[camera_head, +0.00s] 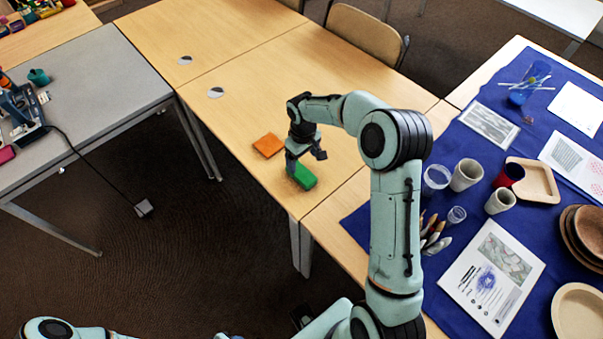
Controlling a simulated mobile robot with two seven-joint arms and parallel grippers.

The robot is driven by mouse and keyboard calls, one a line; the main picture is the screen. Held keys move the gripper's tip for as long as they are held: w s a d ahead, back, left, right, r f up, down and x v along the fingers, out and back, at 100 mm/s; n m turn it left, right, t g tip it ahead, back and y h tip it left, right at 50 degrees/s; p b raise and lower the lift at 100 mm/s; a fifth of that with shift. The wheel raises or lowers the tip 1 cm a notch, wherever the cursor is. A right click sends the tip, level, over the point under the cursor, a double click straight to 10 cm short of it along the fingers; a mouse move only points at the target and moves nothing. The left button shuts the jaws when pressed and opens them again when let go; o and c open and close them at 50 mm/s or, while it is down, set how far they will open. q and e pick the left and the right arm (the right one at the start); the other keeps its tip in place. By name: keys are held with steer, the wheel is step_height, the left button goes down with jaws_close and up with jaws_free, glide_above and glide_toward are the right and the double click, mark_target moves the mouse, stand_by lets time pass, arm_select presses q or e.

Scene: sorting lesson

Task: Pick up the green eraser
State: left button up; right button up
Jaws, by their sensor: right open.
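The green eraser (306,180) lies on the wooden table near its front edge. My right gripper (303,162) points down right above it, with one finger by the eraser's left end. The gripper is open and covers part of the eraser's far side. I cannot tell whether the finger touches the eraser. My left arm shows only in part at the bottom left, and its gripper is out of view.
An orange block (268,145) lies just left of the gripper. A blue cloth (462,219) with cups, brushes, plates and prints covers the table at right. A grey table (85,75) stands at left. The wooden table behind the gripper is mostly clear.

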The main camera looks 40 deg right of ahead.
mark_target(302, 173)
step_height(302, 173, down, 3)
steer(key=shift+f, duration=0.1)
steer(key=shift+a+f, duration=0.1)
steer(key=shift+f, duration=2.5)
steer(key=c, duration=1.1)
